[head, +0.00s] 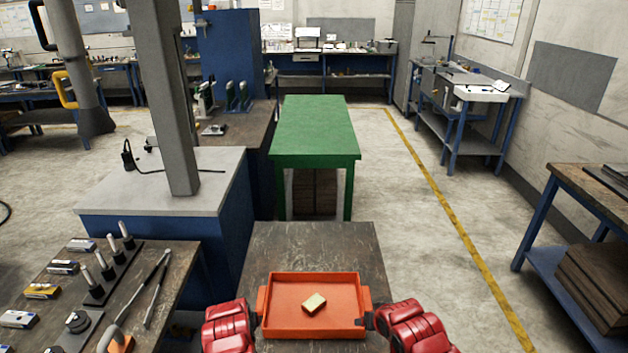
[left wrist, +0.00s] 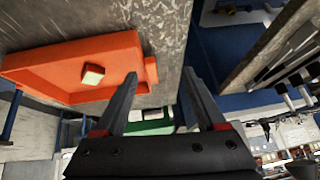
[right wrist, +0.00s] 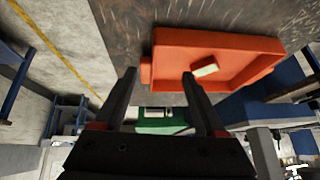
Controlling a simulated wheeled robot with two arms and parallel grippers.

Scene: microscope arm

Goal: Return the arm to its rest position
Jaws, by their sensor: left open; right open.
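No microscope arm can be made out in these views. An orange tray (head: 316,333) with a handle lug at each side lies on a dark worktop in front of me, holding a small pale yellow block (head: 314,302). My left gripper (head: 260,318) is beside the tray's left end; in the left wrist view its jaws (left wrist: 160,82) are apart with nothing between them, near the tray's lug (left wrist: 151,70). My right gripper (head: 366,321) is beside the right end; in the right wrist view its jaws (right wrist: 160,78) are apart and empty, near the other lug (right wrist: 146,72).
The dark worktop (head: 310,245) is bare behind the tray. A green table (head: 315,130) stands beyond it. Open floor (head: 425,240) lies to the right.

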